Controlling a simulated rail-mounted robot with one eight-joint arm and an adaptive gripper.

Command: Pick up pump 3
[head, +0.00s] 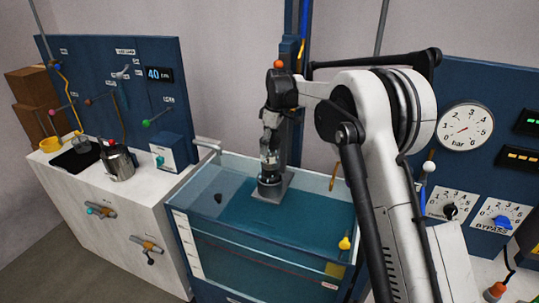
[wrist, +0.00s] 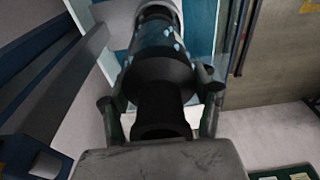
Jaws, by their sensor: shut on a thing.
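A dark, cylindrical pump (wrist: 160,75) fills the middle of the wrist view, with pale blue spots on its upper body. My gripper (wrist: 162,98) has a finger on each side of it and is shut on it. In the head view my gripper (head: 269,140) points down over the water tank, with the pump's lower part (head: 269,184) below it at a grey square base (head: 272,194). No number is readable on the pump, so I cannot tell which pump it is. Whether it touches the base is unclear.
The glass-walled tank (head: 230,262) holds blue water, with a yellow object (head: 345,243) at its right side. A white counter (head: 150,190) at left carries a metal pot (head: 118,163) and a yellow cup (head: 51,145). A blue panel with a bar gauge (head: 466,130) stands at right.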

